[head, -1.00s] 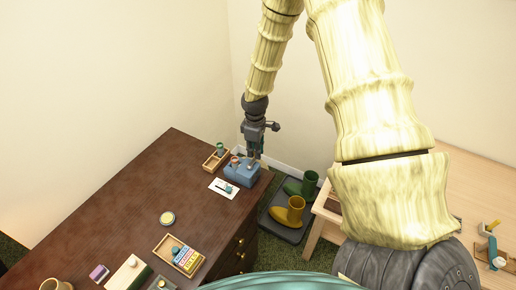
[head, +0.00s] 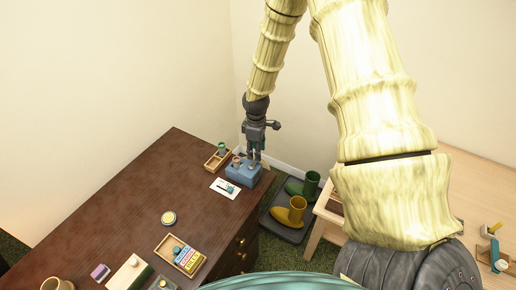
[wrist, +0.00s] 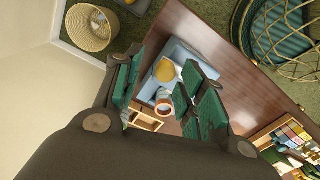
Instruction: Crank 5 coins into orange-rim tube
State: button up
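A blue box (head: 240,176) stands near the far right corner of the brown desk. In the wrist view the blue box (wrist: 181,50) carries a yellow disc (wrist: 166,70). A tube with an orange rim (head: 237,161) is at the box's left side; in the wrist view the tube (wrist: 163,106) shows its open mouth. My gripper (head: 255,163) points down at the right end of the box. In the wrist view its green-padded fingers are apart, either side of the disc. I see nothing clamped between them; whether they touch the crank I cannot tell.
A wooden tray (head: 214,163) with a green-rimmed tube (head: 221,148) stands behind the box. A white card (head: 225,188) lies in front. A yellow-rimmed round tin (head: 169,218) and a tray of coloured blocks (head: 168,245) are nearer.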

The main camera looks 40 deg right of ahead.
jog(key=shift+s, duration=0.1)
jog(key=shift+r, duration=0.1)
jog(key=shift+r, duration=0.15)
notch_tip(320, 180, up, 12)
jog(key=shift+f, duration=0.2)
dwell(0.3)
dwell(0.5)
